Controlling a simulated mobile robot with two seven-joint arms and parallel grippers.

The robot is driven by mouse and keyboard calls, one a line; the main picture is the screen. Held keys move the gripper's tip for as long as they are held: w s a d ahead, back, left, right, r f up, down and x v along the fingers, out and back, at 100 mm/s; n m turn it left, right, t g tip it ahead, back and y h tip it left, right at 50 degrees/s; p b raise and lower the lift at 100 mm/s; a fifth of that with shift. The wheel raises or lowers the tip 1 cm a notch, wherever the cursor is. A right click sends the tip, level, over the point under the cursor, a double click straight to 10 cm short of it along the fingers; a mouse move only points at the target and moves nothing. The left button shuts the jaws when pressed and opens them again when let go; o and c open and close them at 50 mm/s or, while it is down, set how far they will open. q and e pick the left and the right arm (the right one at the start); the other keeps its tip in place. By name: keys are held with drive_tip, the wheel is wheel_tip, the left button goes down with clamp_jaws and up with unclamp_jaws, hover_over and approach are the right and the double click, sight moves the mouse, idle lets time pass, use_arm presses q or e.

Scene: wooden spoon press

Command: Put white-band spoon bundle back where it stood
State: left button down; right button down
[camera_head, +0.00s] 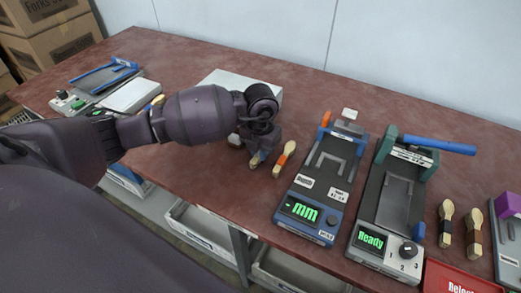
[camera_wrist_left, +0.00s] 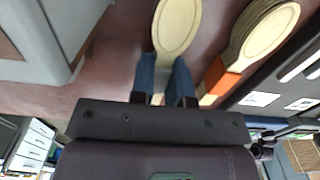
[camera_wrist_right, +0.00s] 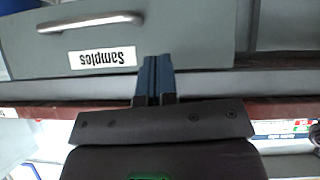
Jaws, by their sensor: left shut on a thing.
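My left gripper (camera_head: 258,156) is shut on a wooden spoon bundle (camera_wrist_left: 176,25), seen between the blue fingers (camera_wrist_left: 166,80) in the left wrist view. The bundle's pale oval end sticks out past the fingertips; its band is hidden by the fingers, so I cannot tell its colour. In the head view part of this bundle (camera_head: 254,164) shows at the fingers, just left of an orange-band spoon bundle (camera_head: 284,158). I cannot tell whether the held bundle touches the table. My right gripper (camera_wrist_right: 155,80) shows only in its wrist view, fingers together and nothing visible between them.
A blue-based gauge (camera_head: 322,180) reading "mm" stands right of the orange-band bundle, with a "Ready" press (camera_head: 390,200) beyond it. A white box (camera_head: 238,82) is behind my left wrist. A "Samples" drawer (camera_wrist_right: 190,45) faces my right gripper.

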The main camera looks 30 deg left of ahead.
use_arm(q)
drive_tip(key=shift+f, duration=0.15)
drive_tip(key=c, duration=1.1)
unclamp_jaws()
use_arm(e)
drive_tip(key=shift+w, duration=0.1)
drive_tip(key=shift+a, duration=0.1)
use_arm(q)
drive_tip(key=shift+r, duration=0.45)
wheel_tip(320, 180, up, 12)
drive_tip(key=p, duration=0.2)
drive_tip(key=shift+f, duration=0.25)
use_arm(e)
drive_tip(key=shift+s+d+r, duration=0.3)
drive_tip(key=shift+s+r, duration=0.1)
drive_tip(key=shift+r, duration=0.1)
